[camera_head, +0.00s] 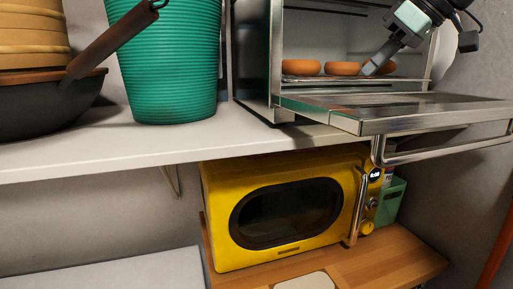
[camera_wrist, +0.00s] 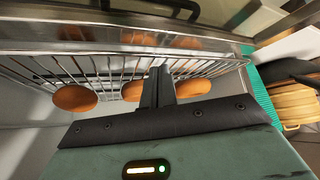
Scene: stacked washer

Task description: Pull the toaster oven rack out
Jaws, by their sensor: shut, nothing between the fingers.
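The toaster oven (camera_head: 255,60) stands on the white shelf with its door (camera_head: 400,105) folded down open. Its wire rack (camera_head: 405,79) is inside, bearing several round orange-brown buns (camera_head: 301,67). My gripper (camera_head: 370,68) reaches in from the upper right, with its tips at the rack's front by the buns. In the wrist view, the rack (camera_wrist: 75,68) spreads across the picture and the buns (camera_wrist: 75,98) show beside the fingers. My gripper (camera_wrist: 160,75) has its fingers together with nothing between them. The fingertips overlap the rack wires; I cannot tell whether they touch.
A green ribbed bin (camera_head: 170,65) and a dark pan (camera_head: 45,105) stand left of the oven on the shelf (camera_head: 120,140). A yellow microwave (camera_head: 285,215) sits below on a wooden surface. The open door and its handle (camera_head: 440,151) jut out under my arm.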

